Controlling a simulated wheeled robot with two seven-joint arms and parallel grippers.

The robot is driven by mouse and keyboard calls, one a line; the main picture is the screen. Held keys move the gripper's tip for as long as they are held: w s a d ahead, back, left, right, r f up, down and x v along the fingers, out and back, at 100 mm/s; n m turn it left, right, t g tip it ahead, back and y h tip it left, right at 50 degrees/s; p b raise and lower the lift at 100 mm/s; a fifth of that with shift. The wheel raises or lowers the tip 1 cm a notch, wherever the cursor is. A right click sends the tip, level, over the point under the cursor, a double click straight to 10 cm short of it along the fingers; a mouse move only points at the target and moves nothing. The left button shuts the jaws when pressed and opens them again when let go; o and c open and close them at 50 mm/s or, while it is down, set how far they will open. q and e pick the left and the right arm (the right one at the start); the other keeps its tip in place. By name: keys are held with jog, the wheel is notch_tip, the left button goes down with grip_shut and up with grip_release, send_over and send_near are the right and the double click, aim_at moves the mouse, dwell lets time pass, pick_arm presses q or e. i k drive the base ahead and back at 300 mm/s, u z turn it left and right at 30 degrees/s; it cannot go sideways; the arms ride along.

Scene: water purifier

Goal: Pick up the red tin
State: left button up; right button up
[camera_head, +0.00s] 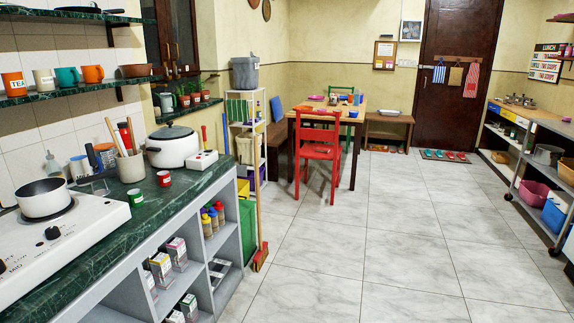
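A small red tin (164,179) with a pale label stands upright on the dark green counter (183,196), right of the utensil crock. A second small tin (136,198), which looks green with some red, stands nearer the front and to the left. The two tins are apart, with bare counter between them. Nothing touches or covers the red tin. Neither of my grippers shows in the head view.
A stove (85,232) with a pot (45,198) is at left. Shelves (75,90) hang above. The tiled floor (390,245) is clear.

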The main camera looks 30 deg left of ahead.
aim_at(163, 177)
jog(key=z, duration=0.05)
jog(key=i, duration=2.3)
jog(key=u, duration=0.6)
